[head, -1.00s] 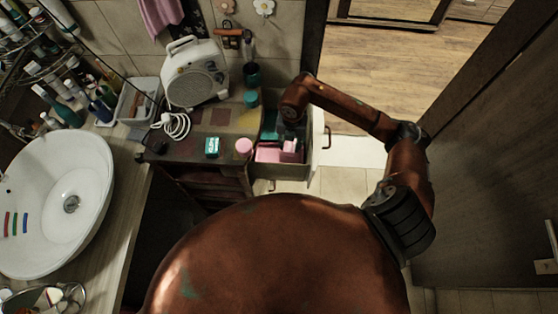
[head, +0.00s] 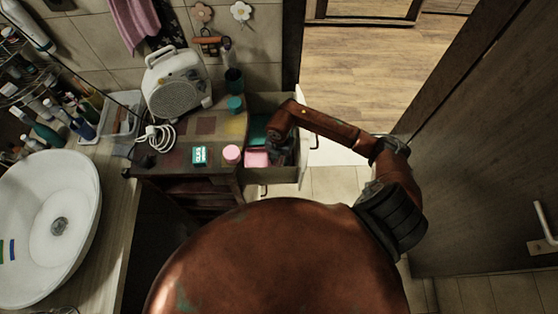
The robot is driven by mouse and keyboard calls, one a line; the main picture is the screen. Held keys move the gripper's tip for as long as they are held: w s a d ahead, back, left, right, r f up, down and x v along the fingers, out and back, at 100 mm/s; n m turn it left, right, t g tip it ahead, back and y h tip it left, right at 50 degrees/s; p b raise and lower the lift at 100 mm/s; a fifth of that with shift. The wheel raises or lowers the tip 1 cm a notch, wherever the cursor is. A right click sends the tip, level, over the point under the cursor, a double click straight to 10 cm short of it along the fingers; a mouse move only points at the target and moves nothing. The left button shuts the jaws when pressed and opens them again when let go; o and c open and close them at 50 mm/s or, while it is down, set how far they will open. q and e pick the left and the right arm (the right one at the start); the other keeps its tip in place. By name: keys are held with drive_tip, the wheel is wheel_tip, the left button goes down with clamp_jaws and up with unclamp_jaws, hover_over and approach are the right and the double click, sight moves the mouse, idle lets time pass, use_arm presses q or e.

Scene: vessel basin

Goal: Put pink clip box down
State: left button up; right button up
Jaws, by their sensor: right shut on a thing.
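My right gripper (head: 279,153) reaches down from above into the open drawer (head: 272,175) at the right end of the cabinet. It is shut on the pink clip box, which is mostly hidden behind the fingers and wrist, so its contact with the drawer floor cannot be told. A flat pink thing (head: 256,158) lies in the front left of the drawer, just left of the gripper. My left gripper is out of view.
On the cabinet top, a round pink jar (head: 232,154) and a teal box (head: 200,155) stand left of the drawer. A white heater (head: 178,82) and a teal cup (head: 234,80) stand behind. Teal things (head: 259,128) fill the drawer's back. A door (head: 490,170) stands at right.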

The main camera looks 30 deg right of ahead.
drive_tip(key=shift+f, duration=0.2)
drive_tip(key=o, duration=1.1)
drive_tip(key=shift+o, duration=0.2)
wheel_tip(320, 180, up, 12)
drive_tip(key=shift+r, duration=0.15)
